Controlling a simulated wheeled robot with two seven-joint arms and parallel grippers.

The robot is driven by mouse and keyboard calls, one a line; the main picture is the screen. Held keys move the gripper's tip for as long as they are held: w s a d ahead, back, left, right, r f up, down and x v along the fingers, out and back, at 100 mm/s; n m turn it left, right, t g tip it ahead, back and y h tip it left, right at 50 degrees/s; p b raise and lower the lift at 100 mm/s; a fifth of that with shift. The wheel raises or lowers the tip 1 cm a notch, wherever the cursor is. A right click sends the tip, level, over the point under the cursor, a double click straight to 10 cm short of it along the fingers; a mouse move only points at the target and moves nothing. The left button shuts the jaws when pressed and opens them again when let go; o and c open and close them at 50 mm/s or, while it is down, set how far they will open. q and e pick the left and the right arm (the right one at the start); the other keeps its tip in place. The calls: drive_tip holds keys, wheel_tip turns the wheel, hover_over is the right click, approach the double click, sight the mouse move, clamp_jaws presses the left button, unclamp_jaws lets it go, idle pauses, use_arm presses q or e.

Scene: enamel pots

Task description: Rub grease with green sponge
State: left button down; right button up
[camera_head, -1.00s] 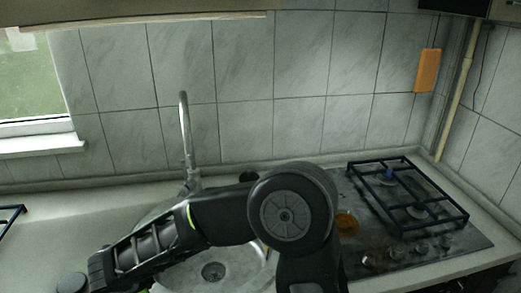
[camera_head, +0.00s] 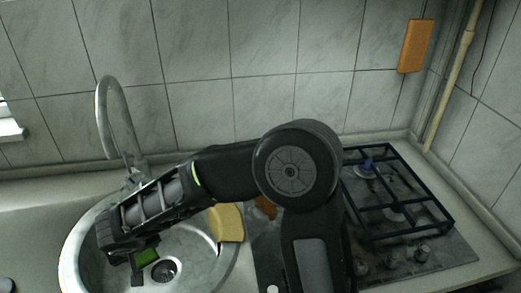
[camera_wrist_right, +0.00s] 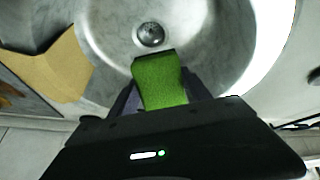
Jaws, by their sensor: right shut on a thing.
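The green sponge (camera_wrist_right: 160,82) is between the fingers of my right gripper (camera_wrist_right: 158,92) in the right wrist view, with the sink drain just beyond it. In the head view the sponge (camera_head: 147,257) shows at the end of my right arm, over the sink bowl. My right gripper is shut on it; contact with the bowl cannot be told. An orange-brown patch (camera_head: 265,207), which looks like grease, lies near the hob's left edge, partly hidden by my arm. My left gripper is not in view.
The round metal sink (camera_head: 72,258) has a tall curved faucet (camera_head: 103,110) behind it. A yellow-tan piece (camera_head: 228,223) lies at the sink's right rim. The hob (camera_head: 445,257) with its raised dark grate stands at the right. Bare counter (camera_head: 35,215) lies at the left.

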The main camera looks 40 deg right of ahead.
drive_tip(key=shift+d, duration=0.1)
drive_tip(key=shift+w+d+r, duration=0.15)
drive_tip(key=shift+w+d, duration=0.1)
drive_tip(key=shift+d, duration=0.05)
drive_tip(key=d+r+m+g+p, duration=0.2)
drive_tip(key=d+m, duration=0.4)
drive_tip(key=d, duration=0.6)
drive_tip(key=w+d+r+m+g+p, duration=0.1)
drive_tip(key=d+r+m, duration=0.3)
drive_tip(key=d, duration=0.9)
drive_tip(key=d+r+m+g+y+p, duration=0.1)
drive_tip(key=d+r+m+g+p, duration=0.1)
drive_tip(key=d+m, duration=0.5)
drive_tip(key=d+r+p, duration=0.1)
drive_tip(key=d+p, duration=0.1)
drive_tip(key=d, duration=0.3)
drive_tip(key=shift+w+d+r+m+g, duration=0.3)
drive_tip(key=shift+w+d+r+m, duration=0.05)
drive_tip(key=shift+w+d+m, duration=0.05)
wheel_tip(320, 180, down, 5)
drive_tip(key=b, duration=0.4)
